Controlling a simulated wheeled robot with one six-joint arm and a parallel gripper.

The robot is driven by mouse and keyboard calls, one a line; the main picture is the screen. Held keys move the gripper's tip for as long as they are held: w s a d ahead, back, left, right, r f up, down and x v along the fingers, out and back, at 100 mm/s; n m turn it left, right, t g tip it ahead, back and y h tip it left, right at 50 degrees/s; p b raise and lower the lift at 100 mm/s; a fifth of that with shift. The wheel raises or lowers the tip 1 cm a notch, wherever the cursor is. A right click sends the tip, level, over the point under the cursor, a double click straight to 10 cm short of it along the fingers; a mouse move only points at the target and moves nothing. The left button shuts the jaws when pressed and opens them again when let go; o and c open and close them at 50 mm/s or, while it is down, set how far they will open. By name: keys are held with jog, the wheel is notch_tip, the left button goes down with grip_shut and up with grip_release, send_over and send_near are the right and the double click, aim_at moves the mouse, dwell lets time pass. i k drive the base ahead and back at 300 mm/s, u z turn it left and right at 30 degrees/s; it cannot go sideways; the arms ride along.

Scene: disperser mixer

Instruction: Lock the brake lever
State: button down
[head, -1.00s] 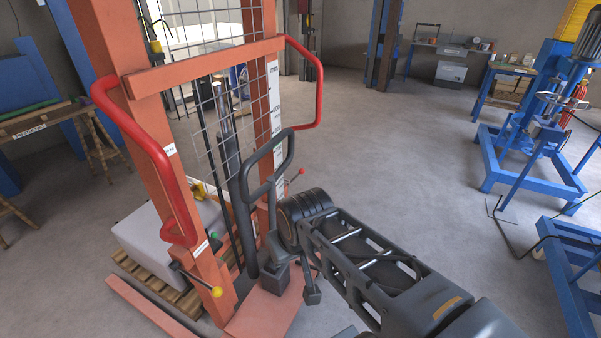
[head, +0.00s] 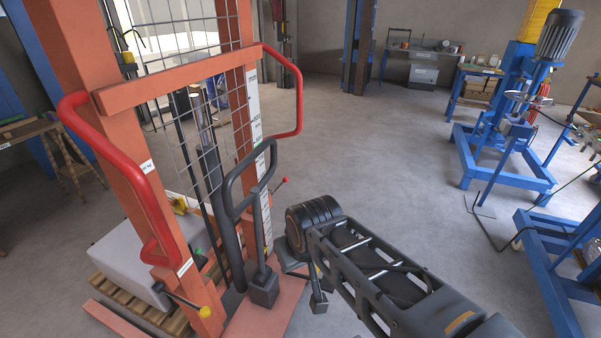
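The orange stacker stands at the left with two red side handles. A lever with a yellow knob (head: 205,311) sticks out low on its near post. A thin lever with a red knob (head: 284,180) shows by the far post. I cannot tell which of them is the brake lever. A dark looped handle (head: 250,185) rises from a black block on the stacker's base. My gripper (head: 303,280) is to the right of this block, pointing down, partly hidden by my wrist. Its dark fingers look spread, with nothing seen between them.
A pallet (head: 130,300) with a pale grey load lies at the stacker's left. Blue machine frames (head: 505,175) stand at the right, with a cable on the floor. Wooden workbenches are at the left. The grey floor in the middle (head: 380,150) is clear.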

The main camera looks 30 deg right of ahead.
aim_at(285, 179)
jog(key=z, duration=1.6)
jog(key=i, duration=3.4)
jog(key=u, duration=3.95)
jog(key=i, duration=0.3)
jog(key=z, duration=0.15)
